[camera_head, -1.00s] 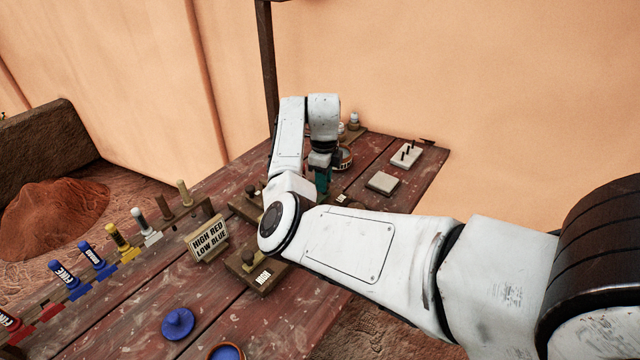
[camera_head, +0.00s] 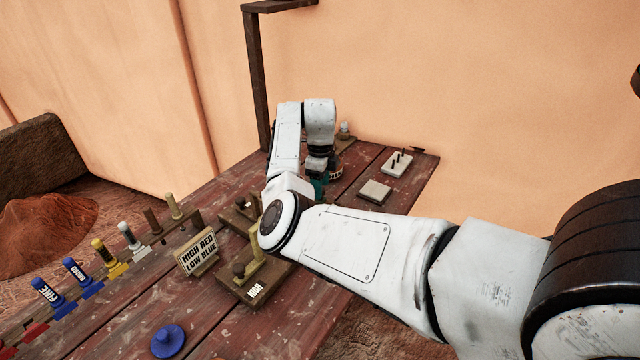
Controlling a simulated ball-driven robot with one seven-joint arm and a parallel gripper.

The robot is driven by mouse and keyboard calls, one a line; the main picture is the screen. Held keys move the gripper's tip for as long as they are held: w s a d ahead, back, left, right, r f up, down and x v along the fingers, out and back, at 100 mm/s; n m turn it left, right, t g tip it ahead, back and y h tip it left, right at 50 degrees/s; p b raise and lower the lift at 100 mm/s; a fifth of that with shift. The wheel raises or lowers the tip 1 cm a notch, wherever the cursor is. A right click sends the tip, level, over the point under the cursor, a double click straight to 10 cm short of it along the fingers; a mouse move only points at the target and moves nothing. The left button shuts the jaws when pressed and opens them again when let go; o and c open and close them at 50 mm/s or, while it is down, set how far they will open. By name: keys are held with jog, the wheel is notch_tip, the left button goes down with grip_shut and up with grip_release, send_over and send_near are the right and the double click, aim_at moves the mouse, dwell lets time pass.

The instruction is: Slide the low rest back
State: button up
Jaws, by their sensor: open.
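A wooden slide base (camera_head: 250,291) with a dark round knob, a pale upright post and a small white label lies on the red table, just left of my arm's elbow. A similar wooden piece (camera_head: 236,217) with a knob lies behind it, partly hidden by my arm. I cannot tell which is the low rest. A sign (camera_head: 196,251) reading "HIGH RED LOW BLUE" stands left of them. My gripper (camera_head: 318,187) shows only as a teal part beyond my elbow, over the table's far part. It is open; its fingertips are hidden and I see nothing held.
Several coloured tubes (camera_head: 77,271) stand in a row along the table's left edge. A blue lid (camera_head: 168,341) lies at the front. A pale block (camera_head: 375,192) and a pegged white plate (camera_head: 397,163) lie at the far right. A dark post (camera_head: 256,90) rises behind.

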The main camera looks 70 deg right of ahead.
jog(key=shift+r, duration=0.1)
notch_tip(320, 180, up, 11)
jog(key=shift+f+b, duration=0.2)
jog(key=shift+b, duration=0.25)
jog(key=shift+a, duration=0.1)
dwell(0.5)
